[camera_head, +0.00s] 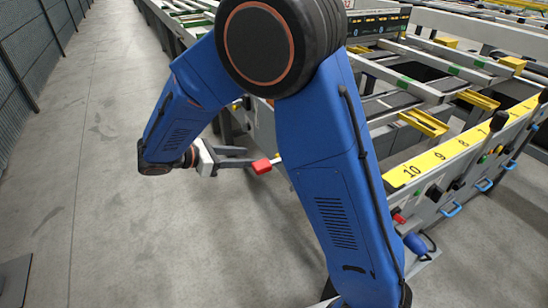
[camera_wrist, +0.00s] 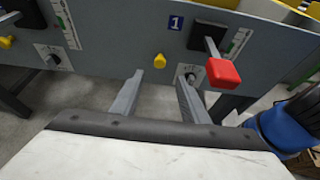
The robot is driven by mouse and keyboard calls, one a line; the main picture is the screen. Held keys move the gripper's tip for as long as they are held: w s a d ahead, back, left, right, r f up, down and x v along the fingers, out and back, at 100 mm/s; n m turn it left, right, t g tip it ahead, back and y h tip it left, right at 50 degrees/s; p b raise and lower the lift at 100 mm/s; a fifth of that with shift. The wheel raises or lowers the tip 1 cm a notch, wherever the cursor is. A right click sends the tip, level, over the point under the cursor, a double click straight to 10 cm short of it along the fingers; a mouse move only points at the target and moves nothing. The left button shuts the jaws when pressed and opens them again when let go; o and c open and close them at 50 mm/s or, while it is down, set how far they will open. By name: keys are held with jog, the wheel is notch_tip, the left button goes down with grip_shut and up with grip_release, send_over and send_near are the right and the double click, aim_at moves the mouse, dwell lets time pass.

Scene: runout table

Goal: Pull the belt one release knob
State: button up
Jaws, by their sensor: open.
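My gripper (camera_wrist: 158,88) is open and empty, its two fingers pointing at a grey panel. A small yellow knob (camera_wrist: 160,61) on that panel appears just beyond and between the fingertips in the wrist view, below and left of a blue label marked 1 (camera_wrist: 175,22). The gap between fingers and knob is hard to judge. A red lever handle (camera_wrist: 222,73) sticks out to the right of the fingers; it also shows in the head view (camera_head: 262,166) beside my gripper (camera_head: 244,157). No lettering shows which control is the release; the yellow knob is in line with the jaws.
A small metal switch (camera_wrist: 190,76) sits behind the right fingertip. Another yellow knob (camera_wrist: 6,42) and a black lever mount lie at the left. The runout table (camera_head: 425,90) fills the right of the head view. Open concrete floor (camera_head: 90,150) lies left.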

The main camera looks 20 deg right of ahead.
aim_at(276, 157)
jog(key=x, duration=1.2)
jog(key=shift+f, duration=0.1)
jog(key=shift+c, duration=0.6)
